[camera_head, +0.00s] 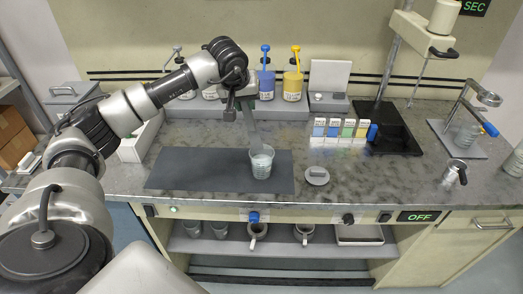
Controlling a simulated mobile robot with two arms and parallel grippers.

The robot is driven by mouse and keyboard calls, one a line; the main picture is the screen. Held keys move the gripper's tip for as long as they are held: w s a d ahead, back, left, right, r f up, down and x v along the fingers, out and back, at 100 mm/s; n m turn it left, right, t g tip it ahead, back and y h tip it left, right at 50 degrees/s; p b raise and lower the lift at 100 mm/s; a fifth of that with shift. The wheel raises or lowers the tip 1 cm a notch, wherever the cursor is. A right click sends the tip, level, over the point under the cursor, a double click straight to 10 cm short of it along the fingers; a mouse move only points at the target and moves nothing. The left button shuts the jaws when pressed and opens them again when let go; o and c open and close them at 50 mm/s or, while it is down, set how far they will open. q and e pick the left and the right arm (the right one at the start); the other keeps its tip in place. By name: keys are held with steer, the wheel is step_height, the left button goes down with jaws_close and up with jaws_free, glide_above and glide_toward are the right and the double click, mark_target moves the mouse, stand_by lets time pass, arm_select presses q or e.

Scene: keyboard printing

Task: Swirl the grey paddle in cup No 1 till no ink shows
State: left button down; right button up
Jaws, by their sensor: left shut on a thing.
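A clear cup (262,168) stands upright on the dark grey mat (195,178), near the mat's right part. Its contents look pale and whitish; whether any ink streaks show is too small to tell, and I cannot read a number on it. My right gripper is not in view.
A small grey disc (317,175) lies right of the mat. Colour boxes (340,130) and a black-based stand (392,135) are behind it. Blue (266,85) and yellow (293,84) pump bottles stand on the back ledge. The counter's right front is mostly clear.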

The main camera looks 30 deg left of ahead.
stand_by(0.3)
arm_select(q)
steer(key=shift+r+p, duration=1.5)
steer(key=shift+r, duration=0.55)
steer(key=shift+f, duration=0.1)
